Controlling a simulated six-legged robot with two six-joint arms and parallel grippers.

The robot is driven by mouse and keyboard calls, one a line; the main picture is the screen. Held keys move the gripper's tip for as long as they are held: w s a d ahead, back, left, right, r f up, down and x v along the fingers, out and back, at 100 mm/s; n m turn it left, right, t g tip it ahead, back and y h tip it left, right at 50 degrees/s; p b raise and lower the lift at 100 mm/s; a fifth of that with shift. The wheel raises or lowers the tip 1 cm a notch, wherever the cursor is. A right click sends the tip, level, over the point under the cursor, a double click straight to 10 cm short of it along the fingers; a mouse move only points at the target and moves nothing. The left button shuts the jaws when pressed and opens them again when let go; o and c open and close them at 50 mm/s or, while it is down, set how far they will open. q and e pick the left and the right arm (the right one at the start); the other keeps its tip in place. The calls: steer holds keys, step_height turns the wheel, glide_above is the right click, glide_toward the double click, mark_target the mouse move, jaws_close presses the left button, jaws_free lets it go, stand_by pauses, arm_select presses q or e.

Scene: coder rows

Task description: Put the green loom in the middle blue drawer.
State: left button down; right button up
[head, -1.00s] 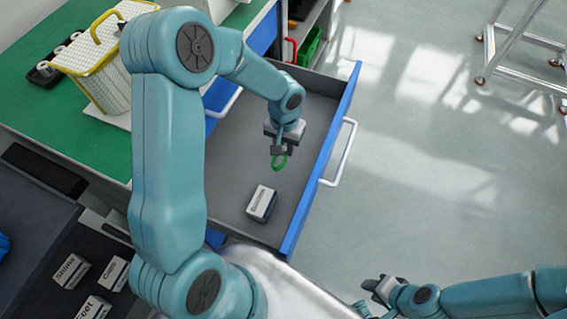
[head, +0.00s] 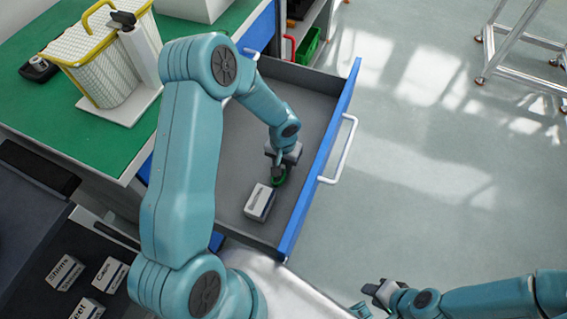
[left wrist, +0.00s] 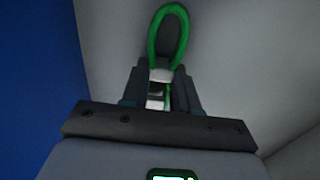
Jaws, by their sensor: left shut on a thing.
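The green loom (head: 279,182) is a small green loop; it also shows in the left wrist view (left wrist: 168,37), standing out beyond the fingers. My left gripper (head: 277,168) is shut on it, low inside the open blue drawer (head: 322,160) with a grey interior. The loom is close to the drawer floor; I cannot tell whether it touches it. A white and dark box (head: 260,202) lies in the drawer just left of and in front of the loom. My right gripper (head: 372,291) is at the bottom of the head view, outside the drawer; its fingers are too small to read.
A green worktop (head: 52,113) at left carries a white basket with a yellow frame (head: 98,62). Several small labelled boxes sit in a dark tray at lower left. A green bin (head: 307,46) stands on a shelf behind. The floor at right is clear up to a metal frame.

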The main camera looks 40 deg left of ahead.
mark_target(283, 165)
arm_select(q)
steer(key=c, duration=0.8)
jaws_free()
steer(key=shift+c, duration=0.2)
steer(key=shift+f, duration=0.1)
steer(key=shift+r+p, duration=0.25)
steer(key=shift+p, duration=0.1)
step_height(283, 165, up, 12)
steer(key=p, duration=0.2)
